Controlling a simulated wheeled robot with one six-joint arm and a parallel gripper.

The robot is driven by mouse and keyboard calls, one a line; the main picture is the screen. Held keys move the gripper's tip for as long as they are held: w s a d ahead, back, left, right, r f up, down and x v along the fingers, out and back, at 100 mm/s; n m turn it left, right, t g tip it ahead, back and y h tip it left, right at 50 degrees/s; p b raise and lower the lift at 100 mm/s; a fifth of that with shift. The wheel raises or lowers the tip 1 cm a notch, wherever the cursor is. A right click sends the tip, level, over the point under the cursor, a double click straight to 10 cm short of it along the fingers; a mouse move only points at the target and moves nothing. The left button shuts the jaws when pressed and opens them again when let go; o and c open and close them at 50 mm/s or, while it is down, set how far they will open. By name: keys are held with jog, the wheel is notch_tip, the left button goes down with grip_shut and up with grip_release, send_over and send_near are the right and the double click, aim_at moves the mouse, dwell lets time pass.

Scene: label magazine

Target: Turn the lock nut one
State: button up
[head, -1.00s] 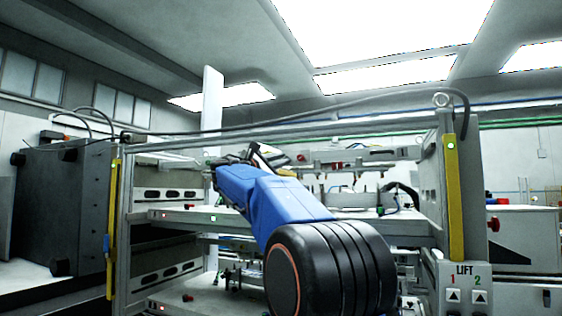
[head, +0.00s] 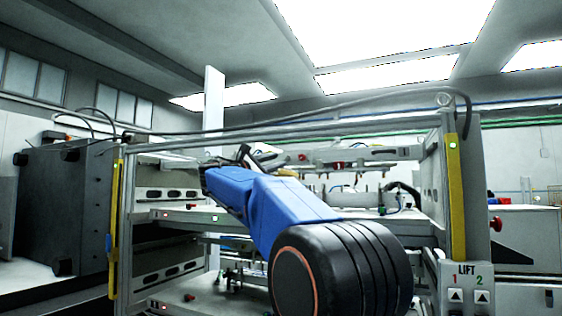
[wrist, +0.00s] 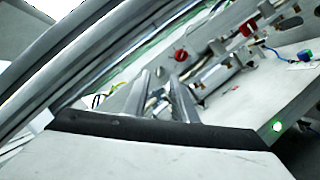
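I cannot single out the lock nut for certain. A red round part (wrist: 181,55) sits on the machine's metal fittings in the wrist view, ahead of my gripper and slightly right. A second red part (wrist: 248,28) is farther right. My gripper (wrist: 159,78) shows two grey fingers standing apart, with machine parts seen through the gap; nothing is clearly held. In the head view my blue arm reaches into the frame, and its end is mostly hidden behind the blue link.
The machine frame has a yellow strip post (head: 455,197) on the right and another (head: 113,230) on the left. A LIFT panel (head: 468,287) is at lower right. A dark cabinet (head: 65,205) stands left. A shelf edge with a green light (wrist: 277,126) lies right of my gripper.

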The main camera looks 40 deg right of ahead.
jog(key=v, duration=1.3)
